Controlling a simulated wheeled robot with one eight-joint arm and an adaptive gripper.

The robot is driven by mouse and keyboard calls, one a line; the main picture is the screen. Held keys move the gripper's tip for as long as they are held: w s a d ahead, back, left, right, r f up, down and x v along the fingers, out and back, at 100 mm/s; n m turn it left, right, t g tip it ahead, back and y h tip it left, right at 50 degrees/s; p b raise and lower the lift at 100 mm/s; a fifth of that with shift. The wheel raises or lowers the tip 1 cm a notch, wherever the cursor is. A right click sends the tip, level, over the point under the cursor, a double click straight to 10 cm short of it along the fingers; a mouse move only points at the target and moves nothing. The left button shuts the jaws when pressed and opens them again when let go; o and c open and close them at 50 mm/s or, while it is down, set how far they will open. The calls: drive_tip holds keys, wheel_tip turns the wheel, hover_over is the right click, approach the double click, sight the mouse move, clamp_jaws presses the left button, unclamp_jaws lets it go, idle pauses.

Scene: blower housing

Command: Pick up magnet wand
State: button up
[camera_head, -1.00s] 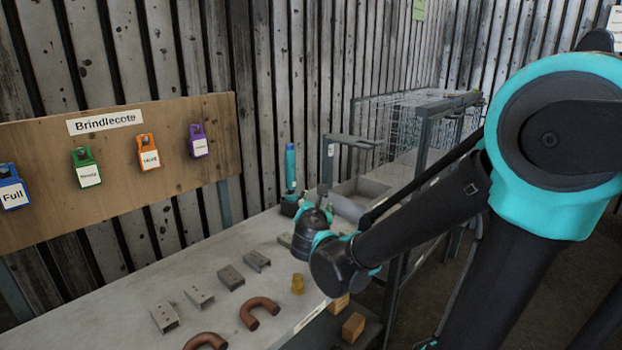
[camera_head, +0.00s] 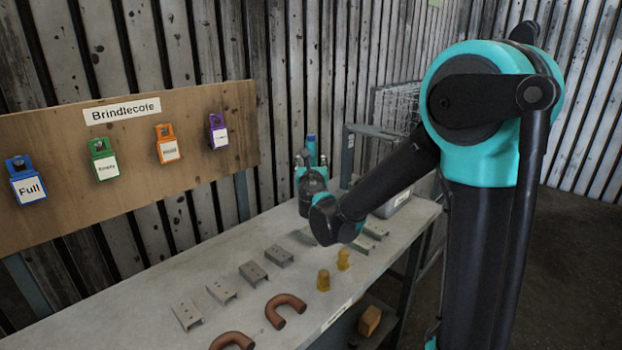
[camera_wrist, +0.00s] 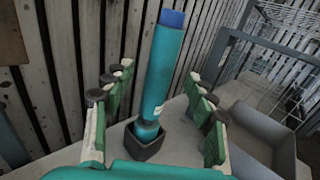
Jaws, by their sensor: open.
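The magnet wand (camera_wrist: 164,70) is a teal cylinder with a blue top. It stands nearly upright in a small dark square holder (camera_wrist: 146,142) on the bench. In the head view, only its upper part (camera_head: 311,147) shows above my gripper (camera_head: 310,170); my wrist hides the rest. In the wrist view, my gripper (camera_wrist: 158,105) is open, with one finger on each side of the wand. A gap shows on both sides. The wand's depth relative to the fingertips is hard to tell.
A grey bin (camera_wrist: 262,135) stands right of the wand. A board (camera_head: 60,140) with coloured tags stands behind the bench.

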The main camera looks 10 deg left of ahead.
drive_tip(key=shift+w+a+r, duration=0.15)
drive_tip(key=shift+w, duration=1.35)
drive_tip(key=shift+w+a+r, duration=0.1)
drive_tip(key=shift+w, duration=1.35)
clamp_jaws()
